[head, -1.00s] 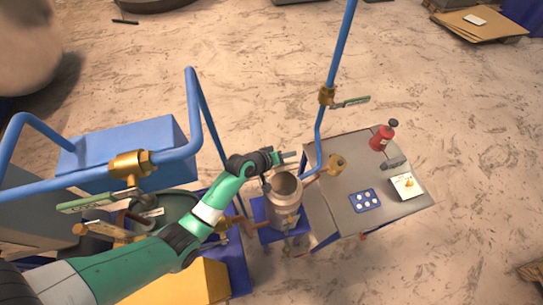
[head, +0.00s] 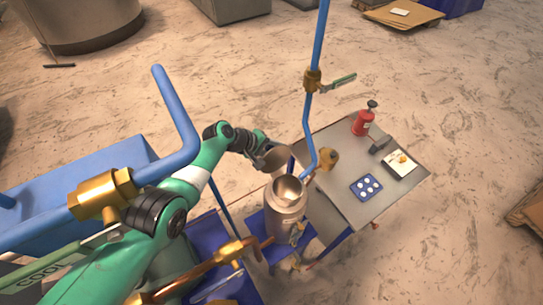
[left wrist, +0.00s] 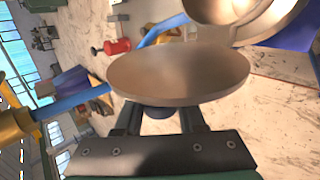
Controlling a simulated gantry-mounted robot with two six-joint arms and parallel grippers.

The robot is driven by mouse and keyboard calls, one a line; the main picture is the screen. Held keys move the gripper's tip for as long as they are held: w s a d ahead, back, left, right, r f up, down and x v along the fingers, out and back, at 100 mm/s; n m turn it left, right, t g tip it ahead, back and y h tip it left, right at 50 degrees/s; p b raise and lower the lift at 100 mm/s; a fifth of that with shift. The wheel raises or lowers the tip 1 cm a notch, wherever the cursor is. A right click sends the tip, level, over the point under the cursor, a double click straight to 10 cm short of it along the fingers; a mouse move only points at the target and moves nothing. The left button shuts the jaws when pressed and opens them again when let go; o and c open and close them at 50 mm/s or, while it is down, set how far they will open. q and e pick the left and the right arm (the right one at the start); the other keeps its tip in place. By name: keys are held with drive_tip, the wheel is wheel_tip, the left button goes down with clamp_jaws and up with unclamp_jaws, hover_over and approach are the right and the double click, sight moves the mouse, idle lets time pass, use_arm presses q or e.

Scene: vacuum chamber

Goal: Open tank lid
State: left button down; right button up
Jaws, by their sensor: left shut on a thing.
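The tank (head: 287,207) is a metal cylinder with an open round mouth, upright beside the small table in the head view. Its rim (left wrist: 270,22) shows at the top right of the left wrist view. The tank lid (head: 272,159) is a round, tan metal disc, apart from the mouth and up and left of it; it also shows large in the left wrist view (left wrist: 180,75). My left gripper (head: 262,147) is shut on the lid, its fingers (left wrist: 160,120) behind the disc. The exact grip point is hidden by the lid. My right gripper is not in view.
A blue pipe (head: 314,120) with a brass valve (head: 312,80) rises right behind the tank. The grey table (head: 342,205) holds a red bottle (head: 363,122), a blue tray (head: 366,187) and a card (head: 400,164). Another blue pipe (head: 172,110) stands near my left arm.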

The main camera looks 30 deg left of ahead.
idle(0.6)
use_arm(q)
drive_tip(key=c, duration=0.5)
unclamp_jaws()
